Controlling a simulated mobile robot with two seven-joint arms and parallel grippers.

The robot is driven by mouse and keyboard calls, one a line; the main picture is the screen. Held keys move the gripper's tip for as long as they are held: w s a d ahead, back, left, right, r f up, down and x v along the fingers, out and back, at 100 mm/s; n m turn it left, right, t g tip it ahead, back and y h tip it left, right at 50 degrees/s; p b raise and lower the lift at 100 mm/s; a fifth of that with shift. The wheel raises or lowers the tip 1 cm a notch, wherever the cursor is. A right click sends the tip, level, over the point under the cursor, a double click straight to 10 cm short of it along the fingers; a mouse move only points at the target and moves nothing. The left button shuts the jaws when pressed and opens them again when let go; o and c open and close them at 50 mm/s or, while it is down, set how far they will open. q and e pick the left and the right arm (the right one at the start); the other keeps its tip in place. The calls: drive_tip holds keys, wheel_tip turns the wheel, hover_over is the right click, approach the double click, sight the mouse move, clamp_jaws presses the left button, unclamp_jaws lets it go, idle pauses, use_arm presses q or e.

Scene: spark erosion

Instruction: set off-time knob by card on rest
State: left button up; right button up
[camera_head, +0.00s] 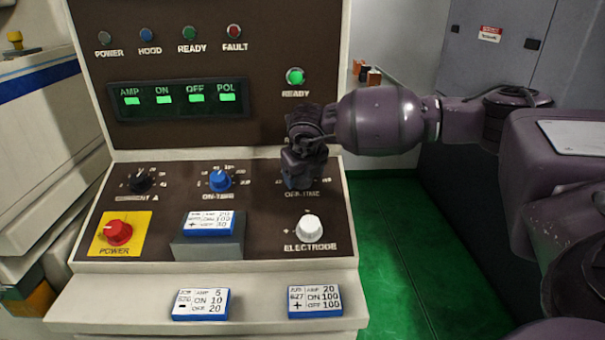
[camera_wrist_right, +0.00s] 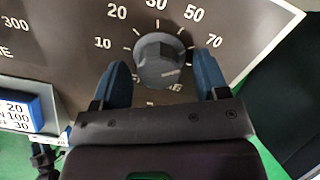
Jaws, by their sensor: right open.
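The off-time knob (camera_wrist_right: 160,58) is dark grey and sits on a dial marked 10, 20, 30, 50 and 70 in the right wrist view. I cannot clearly tell which mark it points at. My right gripper (camera_wrist_right: 162,72) is open, with one blue finger on each side of the knob; contact is not clear. In the head view my right gripper (camera_head: 299,178) covers this knob above the OFF-TIME label. The card (camera_head: 209,222) leans on the grey rest (camera_head: 208,248) and reads AMP 20, ON 100, OFF 30.
The blue on-time knob (camera_head: 220,181) and black current knob (camera_head: 141,181) lie to the left. The white electrode knob (camera_head: 309,228) is just below my gripper. A red power button (camera_head: 117,232) and two other cards (camera_head: 201,304) (camera_head: 315,300) are nearer the front.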

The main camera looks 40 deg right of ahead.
drive_tip(key=c, duration=0.9)
drive_tip(key=shift+c, duration=0.2)
